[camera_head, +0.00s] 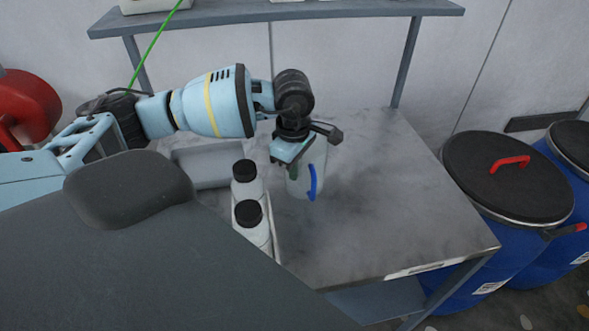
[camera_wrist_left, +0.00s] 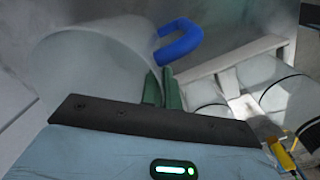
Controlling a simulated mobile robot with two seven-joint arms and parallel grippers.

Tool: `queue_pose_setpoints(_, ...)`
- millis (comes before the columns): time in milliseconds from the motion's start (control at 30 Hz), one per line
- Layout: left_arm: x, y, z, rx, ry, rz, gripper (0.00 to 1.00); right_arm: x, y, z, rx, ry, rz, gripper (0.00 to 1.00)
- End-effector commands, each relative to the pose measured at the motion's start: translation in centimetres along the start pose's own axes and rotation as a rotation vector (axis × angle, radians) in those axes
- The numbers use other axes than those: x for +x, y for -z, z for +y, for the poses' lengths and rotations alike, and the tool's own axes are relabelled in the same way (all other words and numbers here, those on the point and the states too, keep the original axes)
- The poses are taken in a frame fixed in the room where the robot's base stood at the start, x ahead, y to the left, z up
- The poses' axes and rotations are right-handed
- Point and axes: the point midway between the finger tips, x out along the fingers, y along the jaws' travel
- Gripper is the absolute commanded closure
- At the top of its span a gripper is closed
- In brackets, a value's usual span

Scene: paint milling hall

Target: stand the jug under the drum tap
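The jug (camera_head: 305,181) is a pale translucent vessel with a blue handle, at the middle of the grey table. My left gripper (camera_head: 292,166) is over it, pointing down at its rim. In the left wrist view the jug (camera_wrist_left: 90,70) opens toward the camera, its blue handle (camera_wrist_left: 180,40) at upper right. The green fingertips (camera_wrist_left: 162,88) are close together at the jug's wall beside the handle and look shut on it. I cannot tell whether the jug's base touches the table. No drum tap can be made out. My right gripper is out of view.
White bottles with black caps (camera_head: 249,214) stand in a holder left of the jug, before a grey tray (camera_head: 205,165). The table's right part (camera_head: 400,200) is clear. Blue drums (camera_head: 510,235) stand to the right. A red rounded object (camera_head: 32,98) is far left.

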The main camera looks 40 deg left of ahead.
Motion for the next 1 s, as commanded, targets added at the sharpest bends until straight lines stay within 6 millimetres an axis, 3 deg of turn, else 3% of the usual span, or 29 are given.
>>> queue_pose_setpoints(433, 1.06, -0.01, -0.04, 0.001, 0.0, 0.0, 1.0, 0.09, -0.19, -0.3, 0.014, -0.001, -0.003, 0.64)
queue_pose_setpoints(633, 0.99, 0.0, -0.03, 0.001, -0.001, 0.0, 0.75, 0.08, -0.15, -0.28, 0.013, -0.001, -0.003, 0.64)
queue_pose_setpoints(1000, 0.31, 0.0, 0.04, 0.0, -0.004, -0.001, 0.75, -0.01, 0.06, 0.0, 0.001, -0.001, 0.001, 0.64)
